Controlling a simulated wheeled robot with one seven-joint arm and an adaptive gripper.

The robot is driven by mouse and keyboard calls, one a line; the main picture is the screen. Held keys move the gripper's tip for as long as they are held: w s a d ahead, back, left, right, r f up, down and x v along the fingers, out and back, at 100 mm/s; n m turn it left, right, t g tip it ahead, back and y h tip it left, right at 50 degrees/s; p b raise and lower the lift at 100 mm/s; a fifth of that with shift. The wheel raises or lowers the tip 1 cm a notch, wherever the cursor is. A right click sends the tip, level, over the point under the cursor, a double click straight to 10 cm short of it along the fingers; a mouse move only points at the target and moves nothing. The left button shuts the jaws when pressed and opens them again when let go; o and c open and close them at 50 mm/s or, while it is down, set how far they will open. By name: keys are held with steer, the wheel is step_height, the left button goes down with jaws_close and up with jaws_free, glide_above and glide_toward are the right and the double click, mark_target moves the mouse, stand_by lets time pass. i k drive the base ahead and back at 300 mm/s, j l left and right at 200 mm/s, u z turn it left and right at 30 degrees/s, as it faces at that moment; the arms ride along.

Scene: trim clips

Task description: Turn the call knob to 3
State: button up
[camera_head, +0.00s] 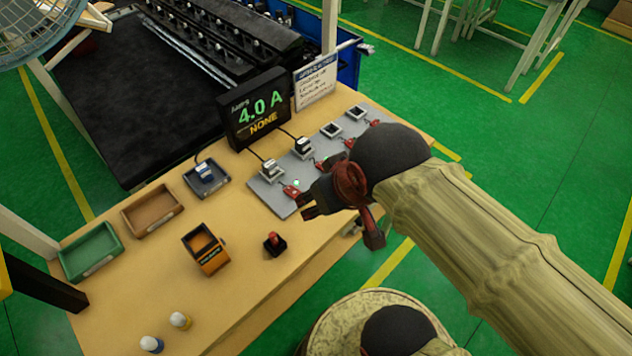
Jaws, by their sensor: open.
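A small black base with a red top (274,243) stands on the wooden table near its front edge. It looks like the call knob, but its markings are too small to read. My gripper (309,203) is open and empty, to the upper right of it and apart from it. The gripper is over the front edge of a grey plate (272,201) and hides part of it. A black display (255,107) behind the plate reads 4.0 A and NONE.
Several sockets with red levers line the grey plate, two with plugs. An orange-fronted box (206,249), a green tray (90,250), a brown tray (152,210) and a blue tray (207,178) stand left. Bare table (235,290) lies between.

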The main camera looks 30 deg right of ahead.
mark_target(358, 221)
steer(key=k+z, duration=0.15)
steer(key=z, duration=0.35)
steer(key=k+l+z, duration=0.15)
steer(key=z, duration=0.3)
steer(key=l+u, duration=0.5)
steer(key=l, duration=0.35)
